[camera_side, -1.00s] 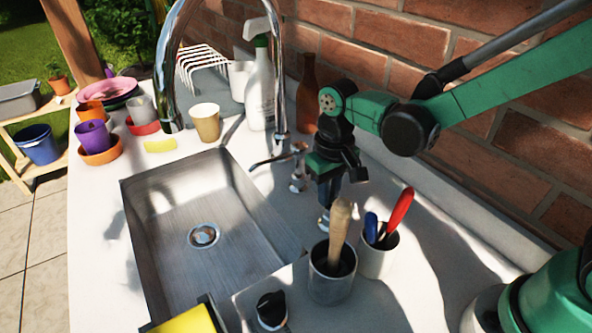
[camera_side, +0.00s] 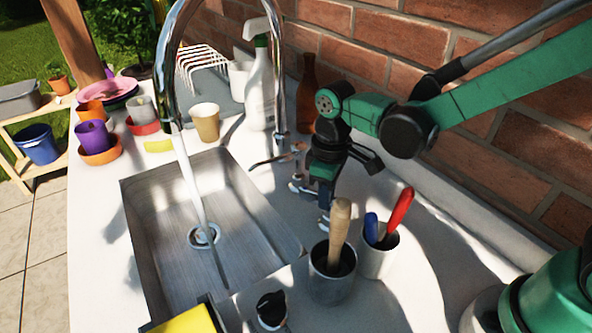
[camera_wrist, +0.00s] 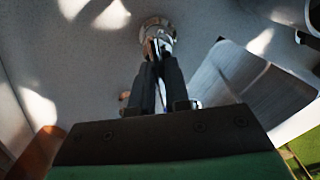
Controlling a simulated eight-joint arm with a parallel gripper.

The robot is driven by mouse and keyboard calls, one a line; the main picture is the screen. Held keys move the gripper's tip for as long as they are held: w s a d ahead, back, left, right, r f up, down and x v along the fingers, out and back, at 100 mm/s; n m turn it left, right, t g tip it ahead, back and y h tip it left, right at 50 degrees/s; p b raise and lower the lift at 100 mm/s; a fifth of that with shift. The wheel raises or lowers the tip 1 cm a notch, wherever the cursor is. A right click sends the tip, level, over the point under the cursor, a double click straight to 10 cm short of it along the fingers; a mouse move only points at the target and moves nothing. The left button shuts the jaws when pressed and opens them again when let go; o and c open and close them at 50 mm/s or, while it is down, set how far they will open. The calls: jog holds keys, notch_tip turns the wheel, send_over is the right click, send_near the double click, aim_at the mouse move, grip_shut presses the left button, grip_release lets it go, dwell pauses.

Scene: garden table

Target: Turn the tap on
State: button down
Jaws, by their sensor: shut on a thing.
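The chrome tap (camera_side: 280,70) arches over the steel sink (camera_side: 232,225) in the side view. A stream of water (camera_side: 193,187) falls from its spout to the drain. My gripper (camera_side: 322,208) is at the tap's right, low over the counter, pointing down. In the wrist view its fingers (camera_wrist: 154,52) are close together on a small chrome tap handle (camera_wrist: 160,35). In the side view the fingers largely hide this handle. Another lever (camera_side: 275,160) sticks out toward the sink beside my gripper.
Two tool cups, one with a wooden handle (camera_side: 338,235) and one with red and blue handles (camera_side: 385,230), stand just in front of my gripper. A spray bottle (camera_side: 260,90) and a brown bottle (camera_side: 307,98) stand behind. A brick wall (camera_side: 450,70) bounds the right.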

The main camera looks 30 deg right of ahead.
jog(key=n, duration=0.4)
jog(key=shift+s+a, duration=0.15)
jog(key=shift+a, duration=0.05)
jog(key=shift+s+a+n, duration=0.1)
jog(key=shift+s+n, duration=0.05)
jog(key=shift+n, duration=2.05)
jog(key=c, duration=0.9)
grip_release()
jog(key=shift+o, duration=0.2)
jog(key=shift+r, duration=0.1)
